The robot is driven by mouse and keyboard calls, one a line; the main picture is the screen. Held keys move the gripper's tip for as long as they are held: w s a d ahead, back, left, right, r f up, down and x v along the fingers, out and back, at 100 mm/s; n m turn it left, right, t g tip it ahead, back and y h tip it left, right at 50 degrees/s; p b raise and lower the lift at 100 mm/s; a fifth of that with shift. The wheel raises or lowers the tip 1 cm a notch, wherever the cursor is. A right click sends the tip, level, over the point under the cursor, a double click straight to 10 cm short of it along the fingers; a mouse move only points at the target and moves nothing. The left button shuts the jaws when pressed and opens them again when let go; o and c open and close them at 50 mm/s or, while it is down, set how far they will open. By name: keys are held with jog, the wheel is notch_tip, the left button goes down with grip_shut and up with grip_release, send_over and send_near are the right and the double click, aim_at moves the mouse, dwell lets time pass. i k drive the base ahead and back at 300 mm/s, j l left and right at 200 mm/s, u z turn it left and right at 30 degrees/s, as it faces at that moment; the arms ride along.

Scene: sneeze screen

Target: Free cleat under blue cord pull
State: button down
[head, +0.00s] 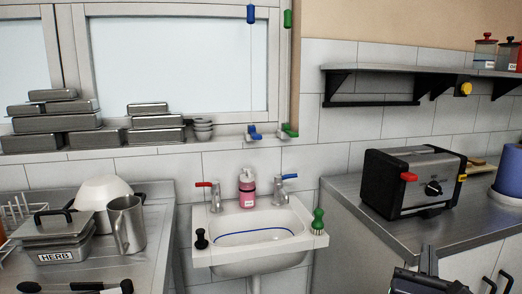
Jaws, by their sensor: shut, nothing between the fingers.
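A blue cord pull (250,14) hangs at the top of the window frame. Below it, a blue cleat (253,132) is fixed to the sill strip under the window. A green cord pull (288,18) hangs to its right, above a green cleat (289,131). Thin cords run near the window's right frame, too fine to trace to the cleats. My gripper (429,260) is dark, shut and empty at the bottom right, in front of the steel counter, far below and right of the blue cleat.
A white sink (262,255) with two taps, a pink soap bottle (247,188) and a green brush (318,221) stands below the cleats. A wall shelf (400,69) juts out above. Steel pans (57,123) line the sill.

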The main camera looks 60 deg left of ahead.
aim_at(252, 129)
jog(key=i+j+u, duration=0.15)
jog(key=u, duration=0.75)
jog(key=i+j+u, duration=0.15)
jog(key=i+u, duration=0.15)
jog(key=i, duration=0.4)
jog(key=i+u, duration=0.25)
jog(key=i, duration=0.4)
